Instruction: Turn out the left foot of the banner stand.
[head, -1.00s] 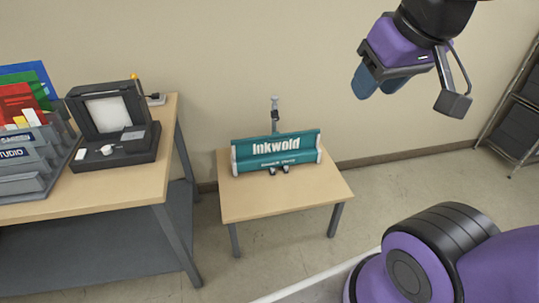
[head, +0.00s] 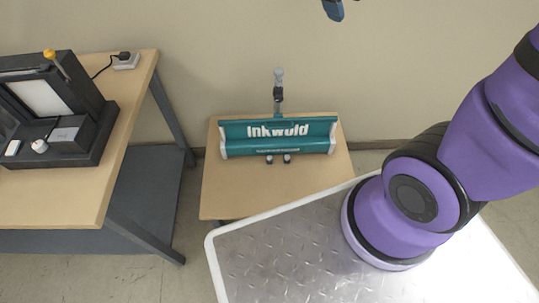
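The banner stand (head: 278,136) is a teal case with white lettering and pale end caps, with a grey post (head: 278,92) rising behind it. It lies on a small wooden table (head: 225,195). Two small dark feet show close together at its front: the left foot (head: 269,160) and the right foot (head: 287,159). My gripper (head: 334,10) is mostly cut off by the top edge of the head view. Only a blue finger part shows, above and to the right of the stand and apart from it. Whether it is open is hidden.
A larger wooden bench (head: 75,195) at left carries a dark laminator-like machine (head: 55,110) and a white socket block (head: 126,60). The wall stands close behind the small table. My arm and metal-topped base fill the lower right.

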